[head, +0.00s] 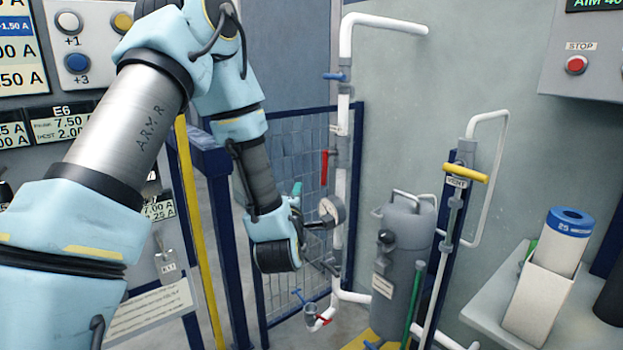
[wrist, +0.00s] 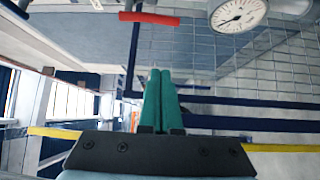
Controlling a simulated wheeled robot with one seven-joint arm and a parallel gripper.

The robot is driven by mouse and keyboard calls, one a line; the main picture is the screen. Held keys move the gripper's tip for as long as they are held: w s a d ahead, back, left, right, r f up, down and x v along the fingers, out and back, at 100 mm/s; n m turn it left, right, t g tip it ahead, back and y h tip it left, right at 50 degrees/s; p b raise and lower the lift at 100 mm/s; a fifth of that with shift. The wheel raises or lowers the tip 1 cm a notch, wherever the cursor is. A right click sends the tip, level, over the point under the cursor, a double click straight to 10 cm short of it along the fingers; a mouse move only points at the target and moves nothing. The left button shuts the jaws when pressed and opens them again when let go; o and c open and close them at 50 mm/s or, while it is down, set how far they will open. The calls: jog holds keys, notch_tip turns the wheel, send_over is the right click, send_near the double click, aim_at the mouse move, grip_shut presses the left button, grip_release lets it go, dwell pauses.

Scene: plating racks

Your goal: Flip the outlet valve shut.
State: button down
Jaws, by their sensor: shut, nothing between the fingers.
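No label reading outlet is legible, so I cannot tell for sure which valve it is. A red lever (head: 324,167) hangs vertically, parallel to the white pipe (head: 341,190) beside it. The red lever also shows at the top of the wrist view (wrist: 149,18), left of the pressure gauge (wrist: 238,14). My gripper (head: 297,188) is below and left of the lever, apart from it. In the wrist view its teal fingers (wrist: 162,75) are together, with nothing between them. Other handles are a blue one (head: 337,76) higher up and a small red one (head: 324,321) low down.
The pressure gauge (head: 331,211) sticks out close to my gripper. A blue-framed mesh panel (head: 290,150) stands behind. A small blue handle (head: 298,295) is low down. To the right are a grey tank (head: 405,265) and a yellow handle (head: 466,172) labelled VENT.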

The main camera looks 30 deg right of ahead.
aim_at(324, 168)
jog(key=shift+w, duration=0.1)
jog(key=w+d+p, duration=0.5)
jog(key=d, duration=0.2)
jog(key=shift+d, duration=0.4)
